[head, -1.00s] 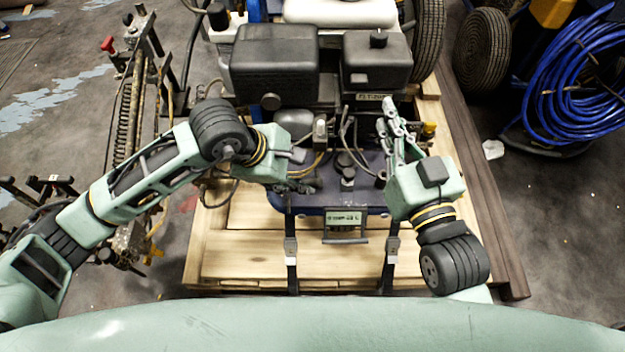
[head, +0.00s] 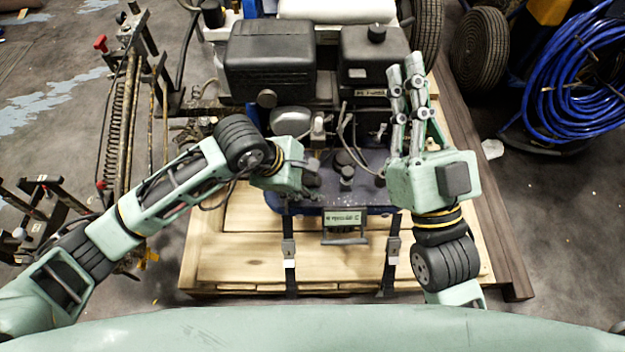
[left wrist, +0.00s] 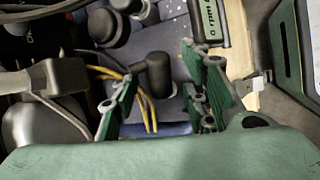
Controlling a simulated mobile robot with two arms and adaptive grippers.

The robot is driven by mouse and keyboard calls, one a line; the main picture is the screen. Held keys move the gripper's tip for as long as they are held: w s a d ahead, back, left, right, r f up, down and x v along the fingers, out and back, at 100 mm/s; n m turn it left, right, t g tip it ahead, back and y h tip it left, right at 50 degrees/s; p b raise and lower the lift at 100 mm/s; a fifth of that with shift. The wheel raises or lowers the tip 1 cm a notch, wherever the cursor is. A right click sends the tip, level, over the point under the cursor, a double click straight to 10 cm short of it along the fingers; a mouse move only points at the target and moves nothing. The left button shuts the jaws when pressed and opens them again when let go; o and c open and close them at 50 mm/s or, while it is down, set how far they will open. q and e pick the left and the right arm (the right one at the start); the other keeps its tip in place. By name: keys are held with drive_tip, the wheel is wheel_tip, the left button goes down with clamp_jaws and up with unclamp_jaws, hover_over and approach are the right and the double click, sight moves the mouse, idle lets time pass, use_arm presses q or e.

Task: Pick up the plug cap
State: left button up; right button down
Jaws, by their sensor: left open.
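A black elbow-shaped cap, which looks like the plug cap (left wrist: 157,72), stands between the finger pads of my left gripper (left wrist: 155,95) in the left wrist view. The fingers are open, one on each side of it, with a gap to both. Whether its base is seated is hidden. In the head view my left gripper (head: 312,190) is low over the blue deck of the machine, and I cannot clearly make out the cap there. My right gripper (head: 404,66) is beside the black engine housing, with its fingers apart and nothing between them.
The line striper's black housings (head: 268,60) stand behind the deck. Yellow cables (left wrist: 147,110), black knobs (left wrist: 108,27) and a grey connector (left wrist: 57,76) crowd the cap. A label plate with a handle (head: 345,220) is in front.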

use_arm(q)
drive_tip(key=shift+c, duration=0.5)
clamp_jaws()
